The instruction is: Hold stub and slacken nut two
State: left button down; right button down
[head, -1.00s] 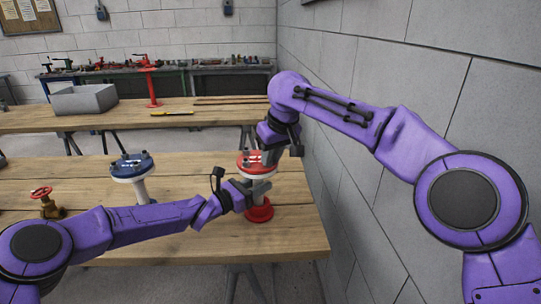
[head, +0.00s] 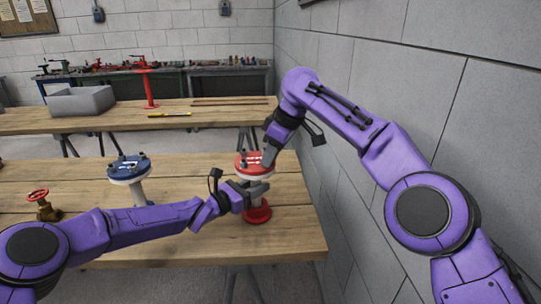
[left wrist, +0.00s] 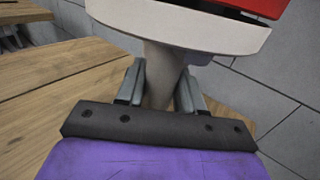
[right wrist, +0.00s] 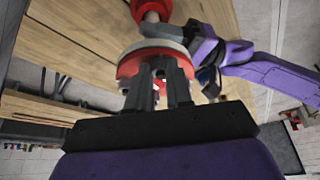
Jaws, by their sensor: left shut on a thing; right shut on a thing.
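The stub is a white upright pipe (left wrist: 158,72) with a red top flange (head: 249,158) over a white one, on a red foot (head: 257,215). My left gripper (head: 262,190) is shut around the pipe below the flanges, one finger on each side in the left wrist view. My right gripper (head: 268,157) comes down from above at the right edge of the red flange. In the right wrist view its fingers (right wrist: 159,90) are shut on a small fastener at the flange, taken as nut two, mostly hidden between them.
A blue-topped stub (head: 128,166) and a valve with a red handwheel (head: 40,198) stand left on the wooden bench (head: 180,242). A grey wall (head: 370,190) stands close on the right. A second bench behind carries a grey bin (head: 82,101).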

dwell(0.4)
jog(key=c, duration=1)
grip_release()
